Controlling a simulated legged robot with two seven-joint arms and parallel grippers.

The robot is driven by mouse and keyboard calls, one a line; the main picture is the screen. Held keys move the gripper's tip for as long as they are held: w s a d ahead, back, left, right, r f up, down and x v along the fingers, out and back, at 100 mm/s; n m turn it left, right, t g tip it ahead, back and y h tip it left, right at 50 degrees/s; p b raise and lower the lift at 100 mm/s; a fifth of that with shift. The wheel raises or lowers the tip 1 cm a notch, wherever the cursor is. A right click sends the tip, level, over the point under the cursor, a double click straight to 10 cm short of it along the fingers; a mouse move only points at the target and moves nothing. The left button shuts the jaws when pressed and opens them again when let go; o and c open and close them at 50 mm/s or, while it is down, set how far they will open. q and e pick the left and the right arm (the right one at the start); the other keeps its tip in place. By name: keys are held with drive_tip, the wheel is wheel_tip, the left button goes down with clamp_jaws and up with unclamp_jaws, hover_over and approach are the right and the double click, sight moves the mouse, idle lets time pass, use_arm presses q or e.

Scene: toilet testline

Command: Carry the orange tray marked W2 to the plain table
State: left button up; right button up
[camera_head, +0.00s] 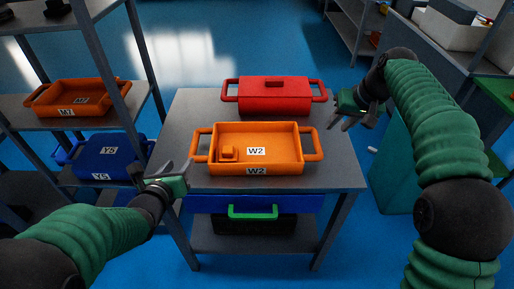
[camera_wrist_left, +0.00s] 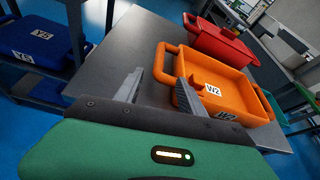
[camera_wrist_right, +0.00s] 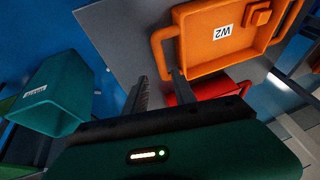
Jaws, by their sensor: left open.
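The orange tray marked W2 (camera_head: 230,170) lies flat on a grey table (camera_head: 338,178), with a small orange block inside and a loop handle at each end. It also shows in the left wrist view (camera_wrist_left: 232,80) and in the right wrist view (camera_wrist_right: 205,55). My left gripper (camera_head: 180,172) is open and empty, just short of the tray's left handle. My right gripper (camera_head: 342,120) is open and empty, above and behind the tray's right handle, apart from it. I cannot tell which table the task calls plain.
A red lidded container (camera_head: 273,98) stands behind the tray on the same table. A shelf at left holds another orange tray (camera_head: 75,98) and a blue crate (camera_head: 100,155). A teal bin (camera_head: 396,175) stands at right. Blue floor behind the table is open.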

sight(195, 144)
use_arm(q)
drive_tip(key=x, duration=1.6)
drive_tip(key=shift+a+f, duration=0.1)
drive_tip(key=shift+f, duration=0.05)
use_arm(e)
drive_tip(key=x, duration=1.6)
drive_tip(key=shift+w+f, duration=0.1)
use_arm(q)
drive_tip(key=c, duration=0.6)
use_arm(e)
drive_tip(key=c, duration=0.6)
use_arm(q)
clamp_jaws()
use_arm(e)
clamp_jaws()
drive_tip(key=shift+d, duration=0.1)
